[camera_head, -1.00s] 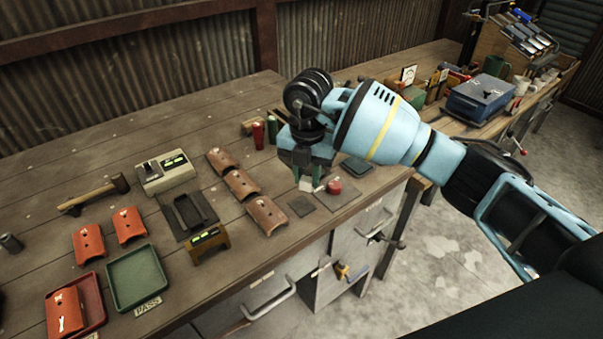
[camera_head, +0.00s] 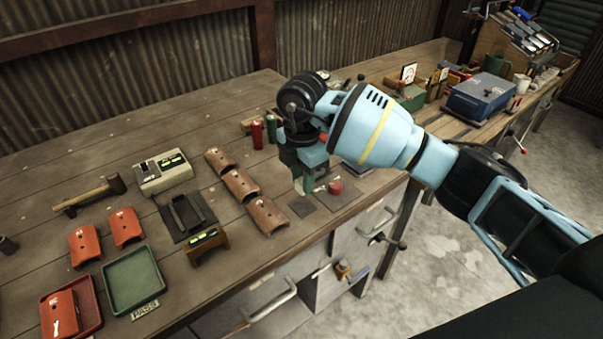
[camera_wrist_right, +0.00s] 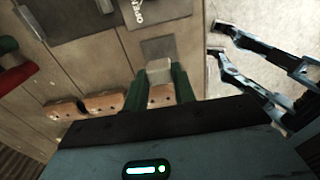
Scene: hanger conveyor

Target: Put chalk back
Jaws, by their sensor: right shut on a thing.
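My right gripper (camera_head: 308,184) points down over the front right part of the workbench. In the right wrist view its green fingers (camera_wrist_right: 160,88) are shut on a pale, blocky piece, seemingly the chalk (camera_wrist_right: 159,68). A small dark square pad (camera_wrist_right: 158,47) lies just beyond it in that view. In the head view one dark pad (camera_head: 302,206) is beside the fingertips, and a larger dark pad (camera_head: 340,195) lies to the right. I cannot tell whether the chalk touches the bench.
A row of curved brown pieces (camera_head: 241,184) lies to the left. Red (camera_head: 257,131) and green (camera_head: 271,128) cylinders stand behind. The bench's front edge is near, with drawers below.

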